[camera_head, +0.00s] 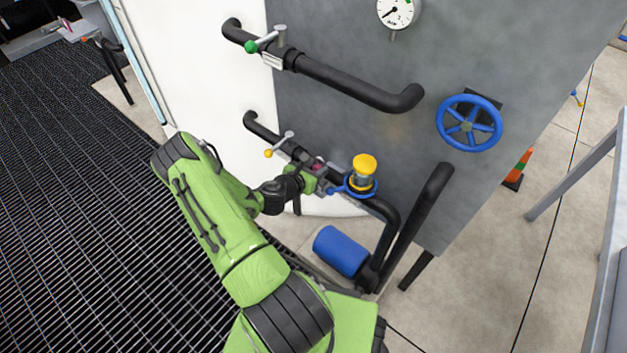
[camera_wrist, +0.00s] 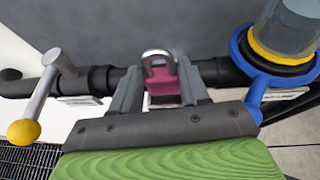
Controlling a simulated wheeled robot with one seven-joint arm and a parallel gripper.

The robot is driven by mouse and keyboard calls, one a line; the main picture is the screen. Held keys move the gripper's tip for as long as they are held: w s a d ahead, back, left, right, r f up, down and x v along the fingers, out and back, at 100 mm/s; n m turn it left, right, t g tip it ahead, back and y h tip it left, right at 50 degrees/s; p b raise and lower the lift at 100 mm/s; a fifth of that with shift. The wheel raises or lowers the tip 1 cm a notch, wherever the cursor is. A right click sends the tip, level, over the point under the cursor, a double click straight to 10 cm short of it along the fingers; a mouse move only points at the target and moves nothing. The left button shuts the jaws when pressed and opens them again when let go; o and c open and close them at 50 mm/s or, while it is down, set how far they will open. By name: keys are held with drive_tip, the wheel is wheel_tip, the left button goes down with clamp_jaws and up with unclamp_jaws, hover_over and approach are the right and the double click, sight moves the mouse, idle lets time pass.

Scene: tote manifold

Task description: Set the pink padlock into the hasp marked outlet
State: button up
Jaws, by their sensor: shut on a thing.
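The pink padlock (camera_wrist: 162,84) is between the two fingers of my gripper (camera_wrist: 160,97) in the wrist view. Its metal shackle points away from my palm, toward the lower black pipe. In the head view my gripper (camera_head: 319,177) is at that lower pipe, between the yellow-knobbed lever and the blue-collared fitting, and only a bit of pink shows there. I cannot make out the hasp marked outlet or whether the shackle touches anything. Small white labels (camera_wrist: 80,100) hang under the pipe, but their writing is too small to read.
A yellow-knobbed lever valve (camera_wrist: 38,105) is left of my gripper. A blue-collared fitting with a yellow cap (camera_head: 363,167) is close on the right. A blue cylinder (camera_head: 340,251) sits below. The upper pipe (camera_head: 345,82) has a green-knobbed lever, and a blue handwheel (camera_head: 469,123) is further right.

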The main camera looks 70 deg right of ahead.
wheel_tip(320, 180, down, 4)
drive_tip(key=shift+r+b, duration=0.1)
drive_tip(key=shift+b, duration=0.6)
drive_tip(key=shift+r, duration=0.1)
drive_tip(key=o, duration=1.3)
drive_tip(key=shift+w+a+r, duration=0.1)
drive_tip(key=shift+a+r, duration=0.05)
drive_tip(key=shift+a, duration=0.15)
drive_tip(key=p+v, duration=0.2)
drive_tip(key=v, duration=0.9)
drive_tip(key=shift+a+p, duration=0.2)
drive_tip(key=shift+p, duration=0.15)
